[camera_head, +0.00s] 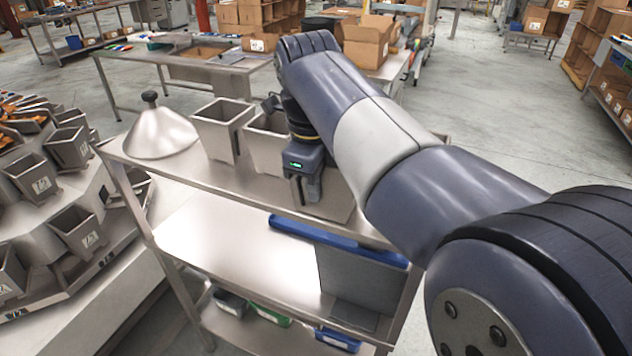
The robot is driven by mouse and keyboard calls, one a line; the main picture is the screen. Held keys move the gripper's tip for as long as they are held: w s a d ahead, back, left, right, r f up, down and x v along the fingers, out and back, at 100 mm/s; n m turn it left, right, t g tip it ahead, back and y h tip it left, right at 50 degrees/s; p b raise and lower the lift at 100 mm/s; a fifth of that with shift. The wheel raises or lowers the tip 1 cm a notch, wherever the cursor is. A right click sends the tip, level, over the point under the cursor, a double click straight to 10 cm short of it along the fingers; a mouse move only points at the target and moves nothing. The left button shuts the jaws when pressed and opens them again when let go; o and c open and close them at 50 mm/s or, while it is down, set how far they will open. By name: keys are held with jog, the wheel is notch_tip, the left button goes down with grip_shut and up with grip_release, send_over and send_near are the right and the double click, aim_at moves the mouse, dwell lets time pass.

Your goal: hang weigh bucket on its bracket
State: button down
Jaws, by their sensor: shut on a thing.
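My gripper (304,188) points down over the right part of a steel cart's top shelf. It is shut on a grey metal weigh bucket (336,198), which is largely hidden behind the gripper and my arm. Two more open-topped weigh buckets stand to its left on the cart: one upright and clear (222,128), and one beside it (265,146), partly covered by my wrist. At the left edge, a ring-shaped weigher (60,215) carries several similar buckets with labels. I cannot make out which place on it is a bare bracket.
A steel cone with a black knob (161,130) stands at the left of the cart top (190,168). Blue and grey items (355,275) lie on the middle shelf, bins (270,314) below. Benches with boxes (367,40) stand behind. A gap of floor separates cart and weigher.

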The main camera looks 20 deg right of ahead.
jog(key=shift+f, duration=0.1)
jog(key=c, duration=1.6)
grip_release()
jog(key=shift+o, duration=0.2)
